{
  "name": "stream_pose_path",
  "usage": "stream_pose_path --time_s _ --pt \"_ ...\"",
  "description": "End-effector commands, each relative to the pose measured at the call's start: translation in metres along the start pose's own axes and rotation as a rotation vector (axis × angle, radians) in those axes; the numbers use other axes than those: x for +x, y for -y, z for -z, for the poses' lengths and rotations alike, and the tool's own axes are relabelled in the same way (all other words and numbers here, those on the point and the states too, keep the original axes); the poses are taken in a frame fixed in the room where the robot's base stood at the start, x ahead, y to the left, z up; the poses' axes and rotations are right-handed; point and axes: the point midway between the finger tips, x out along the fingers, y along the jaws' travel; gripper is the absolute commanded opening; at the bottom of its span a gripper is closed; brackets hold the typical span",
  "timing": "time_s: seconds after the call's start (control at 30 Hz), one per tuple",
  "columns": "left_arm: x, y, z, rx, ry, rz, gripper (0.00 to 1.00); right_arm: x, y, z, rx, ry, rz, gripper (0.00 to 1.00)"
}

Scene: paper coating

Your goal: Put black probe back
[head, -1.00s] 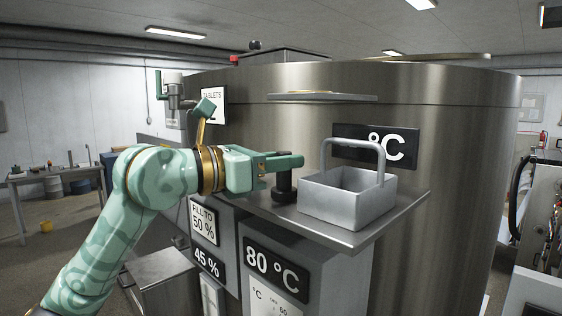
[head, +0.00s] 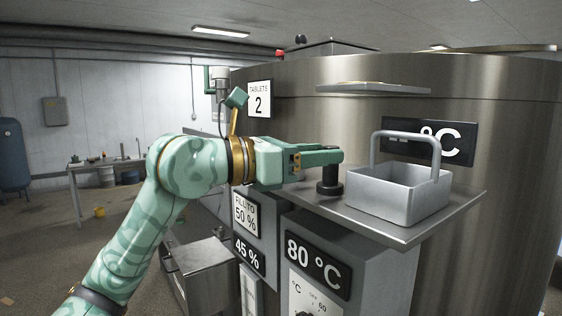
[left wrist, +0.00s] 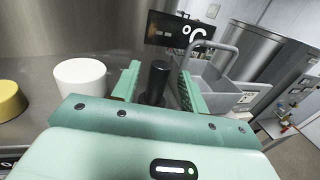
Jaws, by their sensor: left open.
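The black probe (head: 329,182), a short dark cylinder with a wider foot, stands upright on the metal shelf (head: 375,228) of the big steel tank. My left gripper (head: 328,157) is level at its upper part, with the fingers reaching to the right. In the left wrist view the probe (left wrist: 157,82) stands between the two open green fingers (left wrist: 156,78), with a gap visible on the right side. My right gripper is not in view.
A grey metal basket with a handle (head: 400,197) stands on the shelf just right of the probe. A white cylinder (left wrist: 80,77) and a yellow one (left wrist: 10,100) are on the left in the wrist view. A small shelf (head: 372,88) juts out above.

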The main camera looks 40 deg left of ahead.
Motion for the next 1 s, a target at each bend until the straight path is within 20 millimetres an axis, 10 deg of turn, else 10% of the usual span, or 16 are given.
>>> stream_pose_path --time_s 0.4,1.0 --pt "-0.086 -0.001 0.005 0.000 -0.001 -0.003 0.44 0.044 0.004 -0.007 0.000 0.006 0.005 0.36" --pt "-0.095 0.000 0.001 0.000 -0.001 0.000 0.44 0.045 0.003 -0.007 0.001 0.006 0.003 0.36"
